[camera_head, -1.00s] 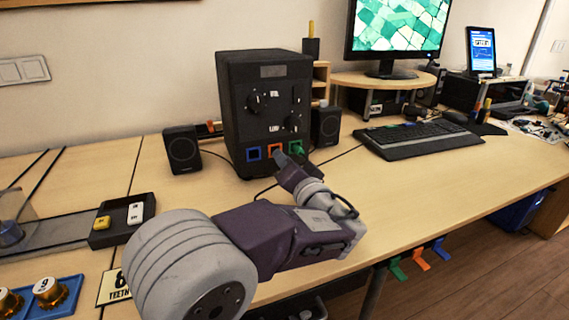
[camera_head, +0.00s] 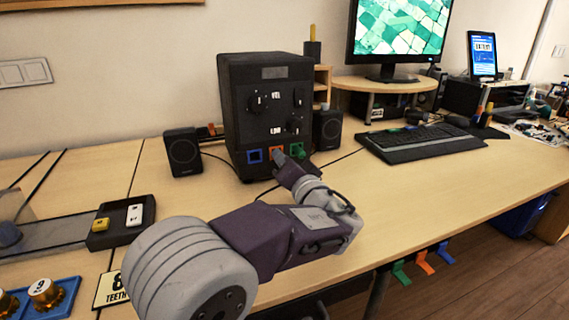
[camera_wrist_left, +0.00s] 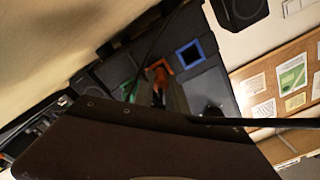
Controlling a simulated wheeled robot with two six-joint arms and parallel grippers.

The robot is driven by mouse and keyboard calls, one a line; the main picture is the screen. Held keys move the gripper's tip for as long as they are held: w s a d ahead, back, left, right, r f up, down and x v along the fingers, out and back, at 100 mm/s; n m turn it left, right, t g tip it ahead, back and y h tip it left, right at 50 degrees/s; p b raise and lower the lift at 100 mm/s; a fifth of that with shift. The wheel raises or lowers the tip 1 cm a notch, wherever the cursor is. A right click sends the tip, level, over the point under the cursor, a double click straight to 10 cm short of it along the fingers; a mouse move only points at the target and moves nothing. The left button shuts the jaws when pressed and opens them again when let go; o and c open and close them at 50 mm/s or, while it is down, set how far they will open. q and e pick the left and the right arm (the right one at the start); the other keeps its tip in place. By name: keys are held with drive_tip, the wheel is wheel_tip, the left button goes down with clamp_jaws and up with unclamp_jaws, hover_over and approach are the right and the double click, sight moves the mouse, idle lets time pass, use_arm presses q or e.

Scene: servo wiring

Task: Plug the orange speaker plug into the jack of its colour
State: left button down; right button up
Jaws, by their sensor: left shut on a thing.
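The black box (camera_head: 240,110) stands upright on the table with a row of square jacks low on its front: blue (camera_head: 254,156), orange (camera_head: 276,149) and green (camera_head: 298,149). My left gripper (camera_head: 281,160) is right in front of the orange jack and covers its lower part in the head view. In the left wrist view the gripper is shut on the orange plug (camera_wrist_left: 158,77), which lines up with the orange jack (camera_wrist_left: 164,64). The blue jack (camera_wrist_left: 189,54) is to the right there, the green one (camera_wrist_left: 98,102) to the left. Whether the plug is inside the jack is hidden. My right gripper is out of view.
Small black speakers flank the box, left (camera_head: 182,152) and right (camera_head: 327,129). A dark cable runs across the left wrist view. A keyboard (camera_head: 420,142) lies to the right, a dark tray (camera_head: 112,236) to the left.

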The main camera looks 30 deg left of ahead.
use_arm(q)
drive_tip(key=shift+w+a+b, duration=0.45)
drive_tip(key=shift+a, duration=0.1)
drive_tip(key=c, duration=1.3)
unclamp_jaws()
drive_tip(key=shift+o, duration=0.2)
drive_tip(key=p+v, duration=0.2)
drive_tip(key=v, duration=0.6)
drive_tip(key=shift+s+d, duration=0.4)
